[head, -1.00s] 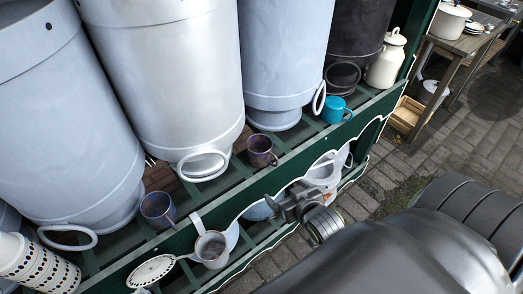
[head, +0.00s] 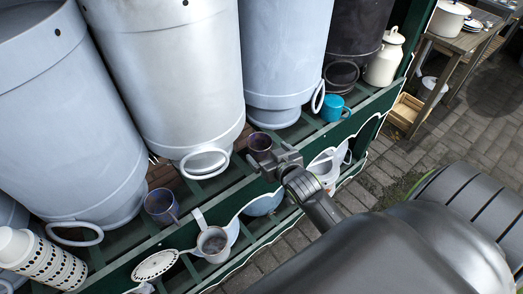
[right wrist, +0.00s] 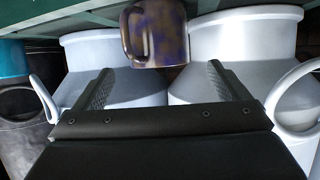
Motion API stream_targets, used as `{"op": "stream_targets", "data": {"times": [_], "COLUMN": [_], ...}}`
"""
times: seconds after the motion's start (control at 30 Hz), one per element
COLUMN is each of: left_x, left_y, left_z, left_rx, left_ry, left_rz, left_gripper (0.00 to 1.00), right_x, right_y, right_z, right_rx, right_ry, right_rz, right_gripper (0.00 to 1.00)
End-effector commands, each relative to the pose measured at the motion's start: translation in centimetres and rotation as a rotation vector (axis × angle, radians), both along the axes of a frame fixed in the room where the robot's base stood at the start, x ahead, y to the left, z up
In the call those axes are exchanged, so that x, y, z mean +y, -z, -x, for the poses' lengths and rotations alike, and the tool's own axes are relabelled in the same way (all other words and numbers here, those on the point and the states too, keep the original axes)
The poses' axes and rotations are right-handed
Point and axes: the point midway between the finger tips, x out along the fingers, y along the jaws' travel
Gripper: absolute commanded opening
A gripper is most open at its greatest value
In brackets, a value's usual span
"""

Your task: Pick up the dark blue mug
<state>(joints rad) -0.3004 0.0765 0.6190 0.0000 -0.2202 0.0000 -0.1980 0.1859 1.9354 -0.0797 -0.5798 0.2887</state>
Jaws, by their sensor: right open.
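A dark mug (head: 259,143), mottled blue-purple and brown, stands on the green shelf (head: 233,189) in front of the churns. In the right wrist view the mug (right wrist: 160,35) shows at the top centre, its handle to the left. My right gripper (head: 282,160) is close in front of this mug and partly covers it in the head view. Its two fingers (right wrist: 157,82) are apart and empty, with the mug beyond their tips. A second dark blue-purple mug (head: 160,204) stands farther left on the shelf. My left gripper is not in view.
Big grey churns (head: 165,85) stand close behind the mugs, with ring handles low down. A turquoise mug (head: 333,108) is to the right.

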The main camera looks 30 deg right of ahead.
Motion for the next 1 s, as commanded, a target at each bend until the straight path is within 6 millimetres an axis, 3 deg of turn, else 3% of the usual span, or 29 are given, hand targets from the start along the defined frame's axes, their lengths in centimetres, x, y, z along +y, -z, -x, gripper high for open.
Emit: {"op": "stream_targets", "data": {"times": [0.33,0.63,1.0], "left_x": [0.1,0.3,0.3], "left_y": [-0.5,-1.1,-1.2], "left_z": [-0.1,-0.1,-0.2], "left_rx": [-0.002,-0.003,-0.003], "left_ry": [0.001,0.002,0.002], "left_rz": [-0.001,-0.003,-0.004], "left_gripper": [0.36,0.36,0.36], "right_x": [-0.3,-0.8,-0.9], "right_y": [0.7,2.0,2.4], "right_z": [-2.2,-5.4,-6.0], "right_rx": [0.0,0.0,0.001], "right_ry": [-0.001,0.0,0.0], "right_rz": [0.002,0.001,0.001], "right_gripper": [0.94,0.94,0.94]}}
